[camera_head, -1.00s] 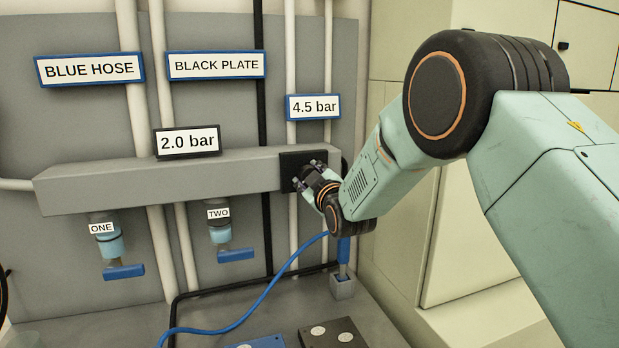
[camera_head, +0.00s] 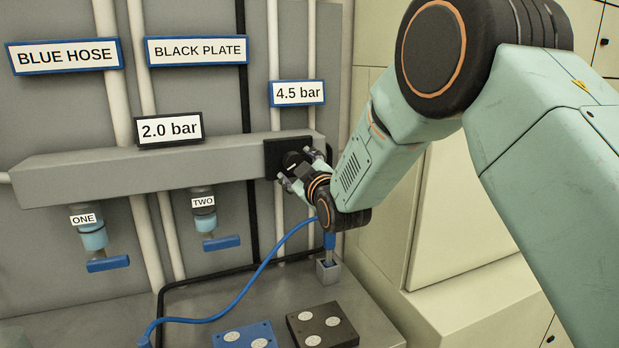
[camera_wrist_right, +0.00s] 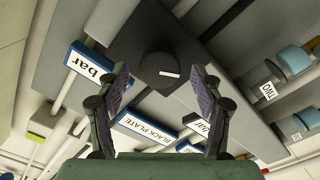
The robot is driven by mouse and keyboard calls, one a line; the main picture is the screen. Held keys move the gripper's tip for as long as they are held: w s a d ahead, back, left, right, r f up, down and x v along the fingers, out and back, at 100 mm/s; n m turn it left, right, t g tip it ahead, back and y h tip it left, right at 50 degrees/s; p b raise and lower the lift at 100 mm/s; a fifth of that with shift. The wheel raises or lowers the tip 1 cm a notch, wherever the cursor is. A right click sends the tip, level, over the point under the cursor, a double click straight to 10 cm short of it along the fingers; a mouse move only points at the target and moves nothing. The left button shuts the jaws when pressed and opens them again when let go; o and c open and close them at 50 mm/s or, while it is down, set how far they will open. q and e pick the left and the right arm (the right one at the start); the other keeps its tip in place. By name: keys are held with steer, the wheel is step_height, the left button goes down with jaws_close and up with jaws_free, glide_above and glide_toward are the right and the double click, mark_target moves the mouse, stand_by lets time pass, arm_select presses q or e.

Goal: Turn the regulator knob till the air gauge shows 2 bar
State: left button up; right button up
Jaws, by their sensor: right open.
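The regulator knob (camera_head: 290,159) is a dark round knob on a square black plate at the right end of the grey manifold bar. In the right wrist view the knob (camera_wrist_right: 159,69) carries a short white mark. My right gripper (camera_head: 298,170) is open in front of it. In its wrist view the two fingers (camera_wrist_right: 159,72) stand on either side of the knob with clear gaps, not closed on it. A black-framed display (camera_head: 169,130) on the bar reads 2.0 bar. A blue-framed sign (camera_head: 298,92) above the knob reads 4.5 bar. My left gripper is not in view.
Valves ONE (camera_head: 94,235) and TWO (camera_head: 204,215) with blue handles hang under the bar. A blue hose (camera_head: 247,283) runs from a small grey block (camera_head: 328,270). Blue (camera_head: 246,336) and black (camera_head: 322,326) plates lie on the bench below.

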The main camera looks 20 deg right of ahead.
steer(key=s, duration=0.9)
steer(key=shift+d, duration=0.2)
steer(key=shift+w, duration=0.15)
steer(key=s+f+m+g+b, duration=0.25)
steer(key=s+f, duration=0.25)
steer(key=f, duration=0.5)
steer(key=s+f+m+g+b, duration=0.15)
steer(key=s+f+g, duration=0.3)
steer(key=f, duration=0.65)
steer(key=s+f+m+g+b, duration=0.1)
steer(key=s+f+m+g, duration=0.15)
steer(key=s+f, duration=0.55)
steer(key=s+f+m+g+b, duration=0.2)
steer(key=s+f+g+b, duration=0.6)
steer(key=s+f, duration=1.8)
steer(key=shift+s+d+f+h+b, duration=0.35)
steer(key=shift+s+b, duration=0.2)
steer(key=shift+s, duration=0.6)
steer(key=shift+a+m+g, duration=0.1)
steer(key=shift+m+g, duration=0.15)
